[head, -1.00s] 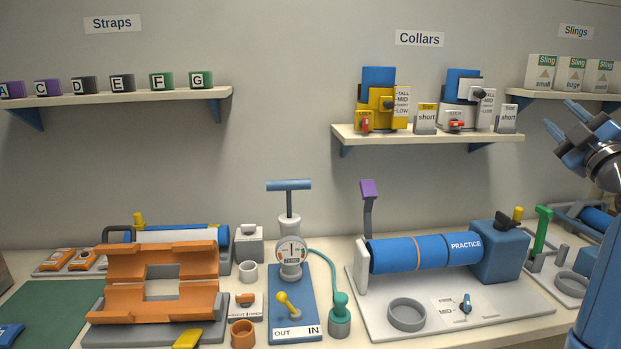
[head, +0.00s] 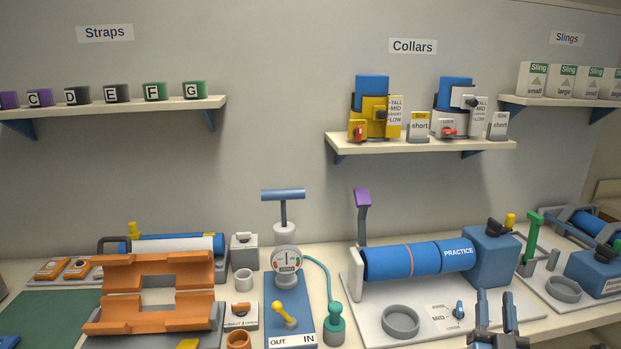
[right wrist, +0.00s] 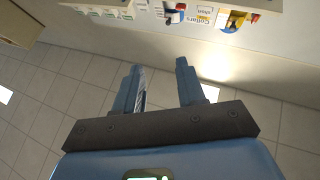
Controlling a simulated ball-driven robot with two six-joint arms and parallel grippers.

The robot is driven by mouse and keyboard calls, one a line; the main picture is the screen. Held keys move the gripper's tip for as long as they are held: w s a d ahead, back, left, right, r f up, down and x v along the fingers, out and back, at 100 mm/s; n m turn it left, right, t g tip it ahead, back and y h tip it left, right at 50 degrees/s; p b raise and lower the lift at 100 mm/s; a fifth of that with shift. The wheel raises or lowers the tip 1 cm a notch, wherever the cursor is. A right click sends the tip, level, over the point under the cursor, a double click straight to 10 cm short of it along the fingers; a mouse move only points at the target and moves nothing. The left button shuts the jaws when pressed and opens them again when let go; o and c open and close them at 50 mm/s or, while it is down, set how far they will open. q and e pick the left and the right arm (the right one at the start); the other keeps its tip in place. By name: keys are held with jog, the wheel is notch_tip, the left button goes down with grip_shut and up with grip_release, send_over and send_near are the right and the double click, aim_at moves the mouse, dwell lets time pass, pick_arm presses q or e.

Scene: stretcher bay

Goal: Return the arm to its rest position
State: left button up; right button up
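My right gripper (head: 496,310) shows at the bottom right of the head view, in front of the practice board's front edge, with its fingers pointing up in the picture. In the right wrist view my right gripper (right wrist: 158,88) has its two fingers well apart. Nothing is between them, so it is open and empty. My left gripper is in neither view.
The Collars shelf (head: 425,146) and Straps shelf (head: 110,108) hang above.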

jog(key=s+a+f+n+g+y+p, duration=0.1)
jog(key=s+a+f+y, duration=0.3)
jog(key=s+a+f, duration=0.4)
jog(key=s+a+f+n+g+y+p, duration=0.2)
jog(key=s+a+f, duration=0.6)
jog(key=s, duration=0.8)
notch_tip(320, 180, down, 3)
jog(key=shift+a+f+n+g+y, duration=0.15)
jog(key=shift+n+g+y, duration=0.45)
jog(key=shift+g+y, duration=0.6)
